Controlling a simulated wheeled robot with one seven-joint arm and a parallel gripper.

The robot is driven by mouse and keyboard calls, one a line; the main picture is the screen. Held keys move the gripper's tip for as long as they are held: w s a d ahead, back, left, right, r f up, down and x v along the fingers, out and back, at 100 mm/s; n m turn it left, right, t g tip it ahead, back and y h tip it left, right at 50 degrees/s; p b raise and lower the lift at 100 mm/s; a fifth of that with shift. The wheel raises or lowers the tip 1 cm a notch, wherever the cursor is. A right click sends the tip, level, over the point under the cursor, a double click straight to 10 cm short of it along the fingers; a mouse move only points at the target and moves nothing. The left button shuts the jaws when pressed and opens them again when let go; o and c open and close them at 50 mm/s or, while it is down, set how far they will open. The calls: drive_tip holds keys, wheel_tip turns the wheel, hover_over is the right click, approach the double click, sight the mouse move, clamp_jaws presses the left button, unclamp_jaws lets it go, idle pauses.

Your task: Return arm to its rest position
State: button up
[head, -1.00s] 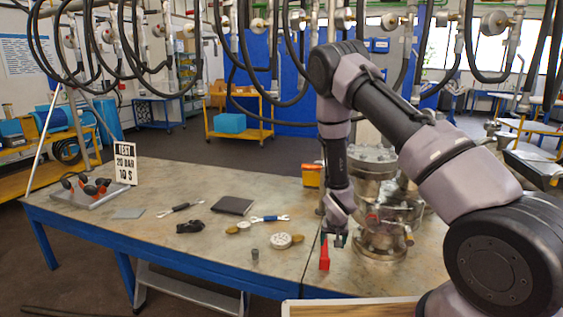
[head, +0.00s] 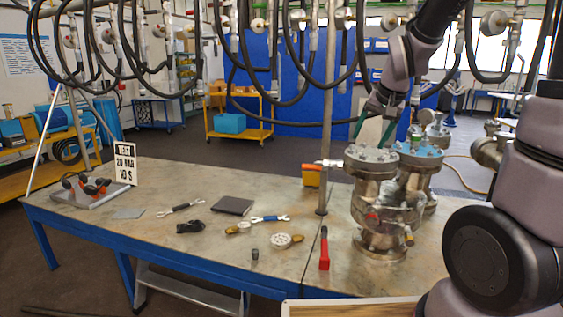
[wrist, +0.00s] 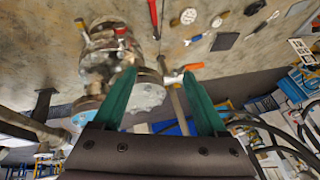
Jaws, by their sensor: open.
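My gripper (head: 372,128) is raised above the flanged vessels in the head view. Its two green fingers are spread apart with nothing between them, as the wrist view also shows (wrist: 163,95). The front flanged vessel (head: 378,205) stands upright on the right part of the workbench (head: 120,210), with a second one (head: 418,165) close behind it. In the wrist view the flanged metalwork (wrist: 108,60) lies beyond the left finger. A red-handled tool (head: 324,250) lies on the bench to the left of the vessels, apart from my gripper.
A vertical pole (head: 326,120) rises from the bench left of my gripper. Black hoses (head: 290,85) hang across the back. Gauges (head: 281,240), wrenches (head: 268,218), a dark pad (head: 232,205) and a test sign (head: 125,165) stand or lie on the bench.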

drive_tip(key=s+r, duration=0.5)
drive_tip(key=s, duration=0.4)
drive_tip(key=s+d+r+t, duration=0.1)
drive_tip(key=s+r, duration=0.4)
drive_tip(key=s, duration=0.4)
drive_tip(key=shift+s+r+n+t+y, duration=0.15)
drive_tip(key=shift+r+n+t+y, duration=0.15)
drive_tip(key=shift+r+y, duration=0.1)
